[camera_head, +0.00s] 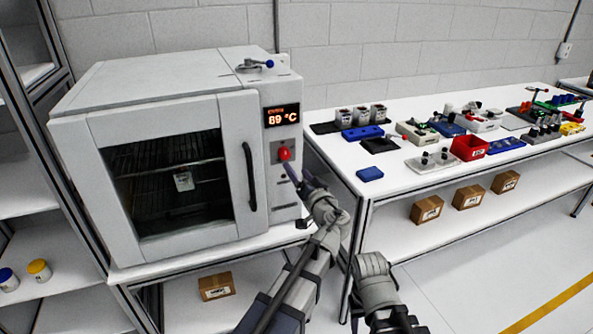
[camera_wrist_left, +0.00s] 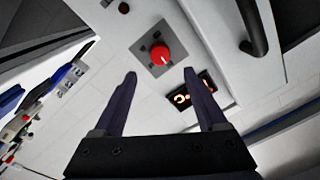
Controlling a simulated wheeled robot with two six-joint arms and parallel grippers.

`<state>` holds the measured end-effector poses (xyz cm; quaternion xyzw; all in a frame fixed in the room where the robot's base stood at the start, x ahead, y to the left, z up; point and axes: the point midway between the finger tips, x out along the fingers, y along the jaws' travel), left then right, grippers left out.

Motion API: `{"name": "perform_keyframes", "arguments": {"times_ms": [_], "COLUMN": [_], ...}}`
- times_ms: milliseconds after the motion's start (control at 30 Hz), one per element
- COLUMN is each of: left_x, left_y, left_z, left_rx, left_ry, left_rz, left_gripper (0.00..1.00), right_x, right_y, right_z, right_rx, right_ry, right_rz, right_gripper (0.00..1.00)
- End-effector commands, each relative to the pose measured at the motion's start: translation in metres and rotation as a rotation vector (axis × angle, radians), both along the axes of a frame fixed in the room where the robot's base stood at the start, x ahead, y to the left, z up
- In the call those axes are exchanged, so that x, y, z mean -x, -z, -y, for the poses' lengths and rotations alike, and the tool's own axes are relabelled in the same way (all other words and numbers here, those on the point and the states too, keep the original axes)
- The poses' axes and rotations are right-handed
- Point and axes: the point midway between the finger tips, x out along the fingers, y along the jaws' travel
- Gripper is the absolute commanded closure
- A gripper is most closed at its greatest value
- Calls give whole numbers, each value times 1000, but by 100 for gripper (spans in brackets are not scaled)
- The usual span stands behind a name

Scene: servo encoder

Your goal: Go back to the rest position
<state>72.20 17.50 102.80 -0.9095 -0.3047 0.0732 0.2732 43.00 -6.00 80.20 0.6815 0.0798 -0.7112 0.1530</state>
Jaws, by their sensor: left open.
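My left gripper (camera_head: 302,175) is in front of the right-hand panel of a white oven (camera_head: 160,75), close to a red knob (camera_head: 283,154). In the left wrist view the two dark fingers of this gripper (camera_wrist_left: 160,74) are spread with nothing between them. The red knob (camera_wrist_left: 159,55) shows just beyond the fingertips, and I see no contact. The oven display (camera_head: 282,115) reads 89 °C. The oven door is shut, with a dark handle (camera_head: 250,177). A small labelled item (camera_head: 184,181) sits on a rack behind the glass.
A white table (camera_head: 345,160) to the right carries several small devices, a red bin (camera_head: 469,148) and blue parts. Cardboard boxes (camera_head: 427,209) stand on its lower shelf. A shelf unit (camera_head: 28,195) stands at the left. The floor (camera_head: 480,270) at lower right is clear.

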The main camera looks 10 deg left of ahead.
Motion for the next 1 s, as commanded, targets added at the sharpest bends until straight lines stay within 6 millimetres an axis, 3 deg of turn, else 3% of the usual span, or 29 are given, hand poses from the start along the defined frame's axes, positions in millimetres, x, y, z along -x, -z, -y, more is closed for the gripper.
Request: {"name": "perform_keyframes", "arguments": {"times_ms": [233,367,567,700,800,1000], "left_x": [3,24,96,157,202,268], "left_y": [1,15,74,115,134,145], "left_z": [-1,-9,-8,20,47,95], "left_rx": [9,71,257,387,465,566], "left_ry": [-8,-65,-160,-130,-58,123], "left_rz": [-11,-109,-489,-824,-1050,-1372], "left_gripper": [25,25,25,25,25,25], "right_x": [0,0,0,0,0,0], "right_y": [-2,-13,-39,-55,-65,-77], "right_z": [0,0,0,0,0,0], "right_rx": [0,0,0,0,0,0], "right_ry": [0,0,0,0,0,0], "right_rz": [0,0,0,0,0,0], "right_gripper": [50,50,50,50,50,50]}}
